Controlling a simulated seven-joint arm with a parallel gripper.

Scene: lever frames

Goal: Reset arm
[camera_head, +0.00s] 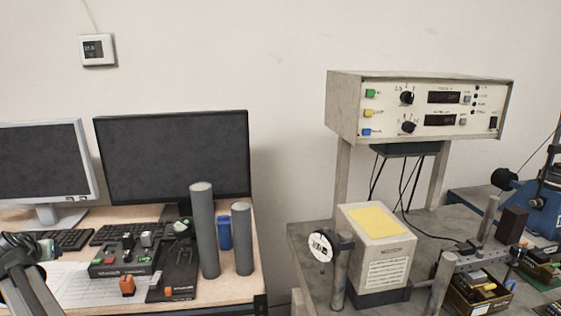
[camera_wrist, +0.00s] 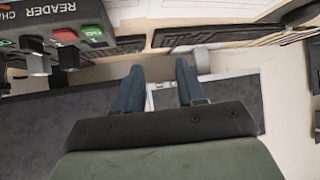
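My gripper (camera_wrist: 160,66) shows in the wrist view with its two blue-grey fingers apart and nothing between them. Its dark plate and green body fill the bottom of that view. The fingers lie over a monitor's edge and pale wall or desk in the picture; I cannot tell the distance. A black lever panel (camera_wrist: 60,40), marked READER and seen upside down, is at the upper left of the wrist view, apart from the fingers. It has grey levers and red and green buttons.
In the head view, a desk holds two monitors (camera_head: 170,155), keyboards, a black lever panel (camera_head: 125,262) and two upright grey cylinders (camera_head: 204,235). At right, a bench bears a control box (camera_head: 420,108) on legs, a yellow-topped box (camera_head: 375,250) and a round gauge (camera_head: 322,246).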

